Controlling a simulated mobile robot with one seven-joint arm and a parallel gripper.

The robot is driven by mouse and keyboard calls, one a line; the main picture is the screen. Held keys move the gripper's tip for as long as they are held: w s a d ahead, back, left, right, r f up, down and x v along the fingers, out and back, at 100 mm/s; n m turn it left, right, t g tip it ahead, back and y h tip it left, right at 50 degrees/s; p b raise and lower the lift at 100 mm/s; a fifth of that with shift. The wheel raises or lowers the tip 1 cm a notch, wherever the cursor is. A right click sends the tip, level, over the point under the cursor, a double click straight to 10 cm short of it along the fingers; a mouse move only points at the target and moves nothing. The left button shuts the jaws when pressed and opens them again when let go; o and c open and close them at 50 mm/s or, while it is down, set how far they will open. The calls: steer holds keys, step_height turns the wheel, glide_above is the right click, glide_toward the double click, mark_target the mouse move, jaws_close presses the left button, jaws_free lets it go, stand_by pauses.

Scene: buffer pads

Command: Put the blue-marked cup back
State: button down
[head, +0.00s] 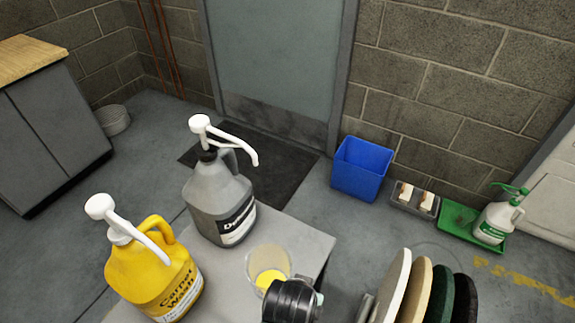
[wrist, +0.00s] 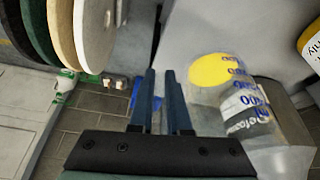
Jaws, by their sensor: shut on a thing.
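A clear cup (head: 264,256) with yellow liquid in its bottom is at the front of the grey bench top in the head view. In the wrist view the see-through cup (wrist: 205,95) shows blue markings down its side, just right of my fingers. My gripper (wrist: 159,75) is shut on the cup at its near side, with the two fingers close together; the exact grip point is hard to make out. In the head view my dark gripper (head: 290,302) covers part of the cup's lower right. I cannot tell whether the cup's base touches the bench.
On the bench (head: 300,236) stand a grey pump jug (head: 212,195) behind the cup and a yellow pump jug (head: 150,275) to its left. Several round pads (head: 415,290) stand upright at right. A blue bin (head: 360,168) and green tray (head: 458,216) are on the floor.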

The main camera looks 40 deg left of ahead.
step_height(320, 180, down, 8)
steer(key=b, duration=0.1)
steer(key=shift+f+b, duration=0.1)
steer(key=shift+b, duration=0.2)
steer(key=c, duration=0.9)
jaws_free()
steer(key=p+v, duration=0.3)
steer(key=v, duration=0.9)
steer(key=shift+d, duration=0.1)
